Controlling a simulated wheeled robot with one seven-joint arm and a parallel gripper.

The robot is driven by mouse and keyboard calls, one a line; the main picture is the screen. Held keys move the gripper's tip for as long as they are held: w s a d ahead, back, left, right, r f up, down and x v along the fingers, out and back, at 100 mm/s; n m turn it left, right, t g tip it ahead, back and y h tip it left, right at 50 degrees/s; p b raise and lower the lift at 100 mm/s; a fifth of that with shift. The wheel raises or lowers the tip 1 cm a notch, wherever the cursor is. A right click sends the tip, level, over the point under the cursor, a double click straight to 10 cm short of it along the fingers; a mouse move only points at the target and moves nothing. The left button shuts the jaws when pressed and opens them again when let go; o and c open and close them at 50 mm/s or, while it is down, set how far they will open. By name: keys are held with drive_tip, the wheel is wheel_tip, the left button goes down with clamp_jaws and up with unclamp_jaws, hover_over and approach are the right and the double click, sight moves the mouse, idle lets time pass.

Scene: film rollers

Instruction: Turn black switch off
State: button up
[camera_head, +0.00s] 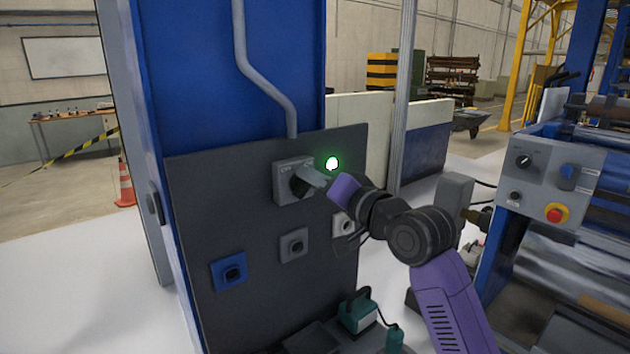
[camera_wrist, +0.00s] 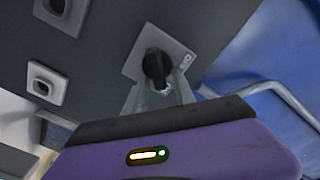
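The black switch is a rotary knob (camera_wrist: 157,65) on a light grey square plate (camera_head: 283,191), mounted on the dark panel. Its knob also shows, partly covered, in the head view (camera_head: 299,187). My gripper (camera_head: 312,178) reaches in from the right at the plate. In the wrist view my gripper's grey fingers (camera_wrist: 160,92) stand on either side of the knob's near end, with a small gap visible between them and the knob. The fingers look open; contact with the knob is not clear.
A green lamp (camera_head: 333,163) glows on the panel (camera_head: 240,200) right of the switch. A grey socket (camera_head: 293,245), a blue socket (camera_head: 230,271) and a white socket (camera_head: 343,224) sit below. A machine with a red button (camera_head: 556,213) stands right. A teal device (camera_head: 358,313) lies below.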

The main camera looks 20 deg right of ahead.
clamp_jaws()
drive_tip(key=shift+n, duration=0.3)
drive_tip(key=n+b, duration=0.3)
drive_tip(key=n, duration=0.2)
drive_tip(key=a+n+b, duration=0.1)
drive_tip(key=n+b, duration=0.2)
drive_tip(key=n, duration=0.3)
drive_tip(key=a+n+b, duration=0.1)
drive_tip(key=n+b, duration=0.3)
drive_tip(key=n, duration=0.2)
drive_tip(key=shift+s+a+f, duration=0.1)
drive_tip(key=shift+s+a, duration=0.15)
drive_tip(key=shift+s, duration=0.15)
drive_tip(key=shift+n, duration=0.3)
drive_tip(key=shift+o, duration=1.6)
unclamp_jaws()
